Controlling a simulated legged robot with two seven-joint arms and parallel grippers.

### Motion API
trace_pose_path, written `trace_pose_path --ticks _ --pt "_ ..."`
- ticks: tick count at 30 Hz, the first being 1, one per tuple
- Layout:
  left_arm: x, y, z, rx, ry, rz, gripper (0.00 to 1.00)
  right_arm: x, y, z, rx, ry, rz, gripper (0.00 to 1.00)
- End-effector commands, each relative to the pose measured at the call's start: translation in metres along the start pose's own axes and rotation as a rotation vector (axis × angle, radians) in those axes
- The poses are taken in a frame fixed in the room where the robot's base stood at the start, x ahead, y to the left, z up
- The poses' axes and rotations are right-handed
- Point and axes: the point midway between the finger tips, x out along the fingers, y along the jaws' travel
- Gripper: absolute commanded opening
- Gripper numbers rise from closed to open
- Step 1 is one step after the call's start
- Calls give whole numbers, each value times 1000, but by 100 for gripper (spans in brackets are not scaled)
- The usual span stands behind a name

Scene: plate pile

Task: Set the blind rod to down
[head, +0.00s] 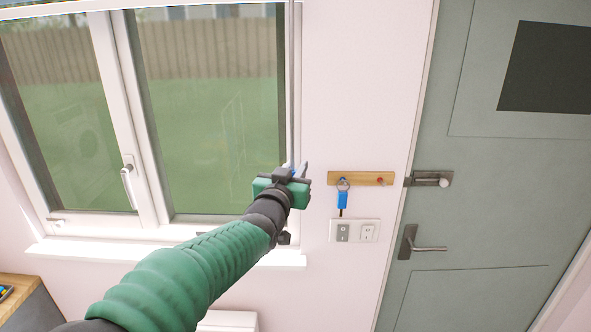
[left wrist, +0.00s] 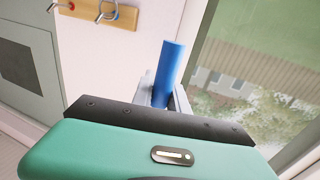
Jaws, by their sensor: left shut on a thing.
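The blind rod (head: 291,85) hangs as a thin grey line along the right edge of the window in the head view. Its lower end is mostly hidden by my left gripper (head: 296,171), which reaches up to it from below. In the left wrist view the rod's blue end (left wrist: 169,72) stands between the fingers of my left gripper (left wrist: 163,97), which is shut on it. The blind (head: 60,8) shows only as a white strip at the top of the head view. My right gripper is not in view.
Right of the rod, a wooden key rack (head: 362,178) holds a blue-tagged key (head: 342,199) above light switches (head: 355,231). A grey-green door (head: 480,200) with a latch and handle is further right. The window sill (head: 90,250) juts out below the window.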

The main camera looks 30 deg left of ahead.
Motion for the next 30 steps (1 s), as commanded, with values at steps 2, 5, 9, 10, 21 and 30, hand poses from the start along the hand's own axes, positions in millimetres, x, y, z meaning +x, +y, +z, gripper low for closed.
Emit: trace_pose_path --ticks 2,5,9,10,21,30 --pt "0 1 50 0 -1 1 0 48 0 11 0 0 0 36" --pt "0 1 86 0 -2 2 0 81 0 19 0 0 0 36" --pt "0 1 136 0 -1 1 0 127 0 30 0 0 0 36" --pt "0 1 146 0 -1 1 0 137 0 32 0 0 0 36" --pt "0 1 259 0 -3 2 0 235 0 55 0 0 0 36" --pt "0 1 289 0 -2 2 0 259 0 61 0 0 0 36"
